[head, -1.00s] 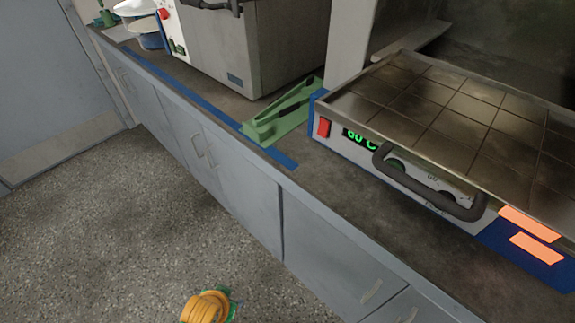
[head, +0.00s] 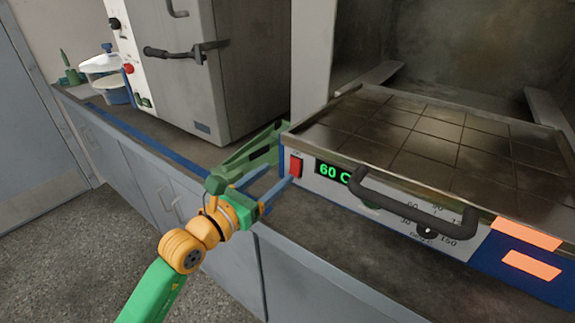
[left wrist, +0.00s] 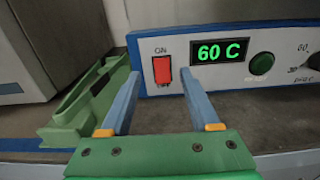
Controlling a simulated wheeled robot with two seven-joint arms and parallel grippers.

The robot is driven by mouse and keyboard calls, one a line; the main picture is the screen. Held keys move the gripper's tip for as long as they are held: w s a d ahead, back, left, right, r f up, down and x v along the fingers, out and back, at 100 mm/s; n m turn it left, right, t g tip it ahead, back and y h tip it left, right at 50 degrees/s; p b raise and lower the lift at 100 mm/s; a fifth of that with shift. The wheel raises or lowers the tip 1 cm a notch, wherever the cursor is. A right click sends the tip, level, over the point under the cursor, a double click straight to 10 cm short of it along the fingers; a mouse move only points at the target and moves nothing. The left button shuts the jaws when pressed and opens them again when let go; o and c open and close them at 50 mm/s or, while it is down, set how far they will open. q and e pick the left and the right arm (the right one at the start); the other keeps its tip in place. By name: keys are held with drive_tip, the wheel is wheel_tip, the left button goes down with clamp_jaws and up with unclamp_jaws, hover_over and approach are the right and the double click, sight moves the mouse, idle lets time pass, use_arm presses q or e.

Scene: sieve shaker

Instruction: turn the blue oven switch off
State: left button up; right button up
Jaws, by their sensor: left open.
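The red rocker switch (head: 295,166) sits at the left end of the hotplate-like device's (head: 320,187) white and blue front panel. In the left wrist view the switch (left wrist: 162,70) lies between the labels ON above and OFF below. The green display (head: 333,172) beside it reads 60 C. My left gripper (head: 276,181) is open and empty in front of the switch. In the left wrist view its two blue fingers (left wrist: 160,85) spread to either side of the switch, apart from it as far as I can tell. My right gripper is not in view.
A dark handle (head: 412,205) juts from the panel, right of the display. A green tool or stand (head: 252,150) lies on the bench just left of the device. A grey oven (head: 205,80) stands farther left. The bench front (head: 330,240) is clear.

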sight(295, 160)
use_arm(q)
drive_tip(key=x, duration=0.5)
drive_tip(key=shift+w+d, duration=0.25)
drive_tip(key=shift+d, duration=0.05)
